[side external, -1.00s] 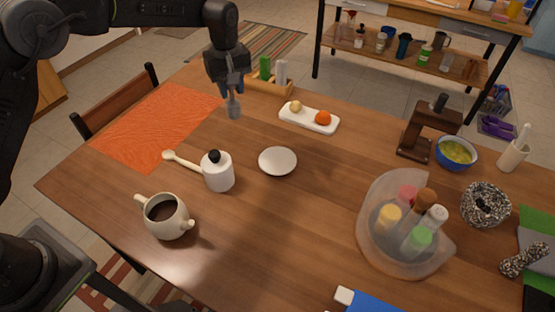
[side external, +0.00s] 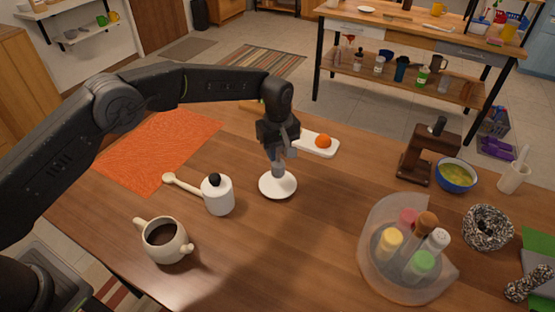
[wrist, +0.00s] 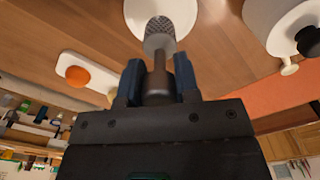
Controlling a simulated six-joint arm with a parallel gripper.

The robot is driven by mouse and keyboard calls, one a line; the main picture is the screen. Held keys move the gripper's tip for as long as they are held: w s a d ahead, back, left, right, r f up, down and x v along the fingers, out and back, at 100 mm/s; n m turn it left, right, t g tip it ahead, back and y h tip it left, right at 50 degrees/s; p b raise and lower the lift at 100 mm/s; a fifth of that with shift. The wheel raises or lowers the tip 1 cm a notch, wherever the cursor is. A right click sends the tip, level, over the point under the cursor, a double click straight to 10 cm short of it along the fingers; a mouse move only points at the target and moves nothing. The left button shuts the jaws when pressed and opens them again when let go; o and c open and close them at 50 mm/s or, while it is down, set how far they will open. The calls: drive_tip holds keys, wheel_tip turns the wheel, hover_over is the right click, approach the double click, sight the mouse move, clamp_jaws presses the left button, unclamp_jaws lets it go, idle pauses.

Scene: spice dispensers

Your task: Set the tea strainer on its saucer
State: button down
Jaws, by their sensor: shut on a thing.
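My gripper (side external: 283,148) is shut on the handle of the tea strainer and points down over the saucer. The tea strainer (side external: 278,169) is a small grey mesh cup, hanging mesh end down below my fingers. In the wrist view, the strainer's mesh (wrist: 160,36) lies in front of the white saucer, and its handle runs between my gripper's fingers (wrist: 159,82). The saucer (side external: 277,190) is a round white plate on the table; it also shows in the wrist view (wrist: 134,14). I cannot tell whether the strainer touches the saucer.
A white lidded jar (side external: 218,196) with a wooden spoon (side external: 181,184) beside it stands left of the saucer. A two-handled pot (side external: 163,241) is at front left. A white tray with an orange (side external: 323,142) lies behind. A spice carousel (side external: 404,250) stands at right.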

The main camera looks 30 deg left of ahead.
drive_tip(key=shift+f, duration=1.75)
drive_tip(key=shift+f, duration=0.1)
drive_tip(key=c, duration=0.8)
unclamp_jaws()
drive_tip(key=shift+c, duration=0.2)
wheel_tip(320, 180, up, 12)
drive_tip(key=shift+r, duration=0.1)
drive_tip(key=shift+r, duration=0.1)
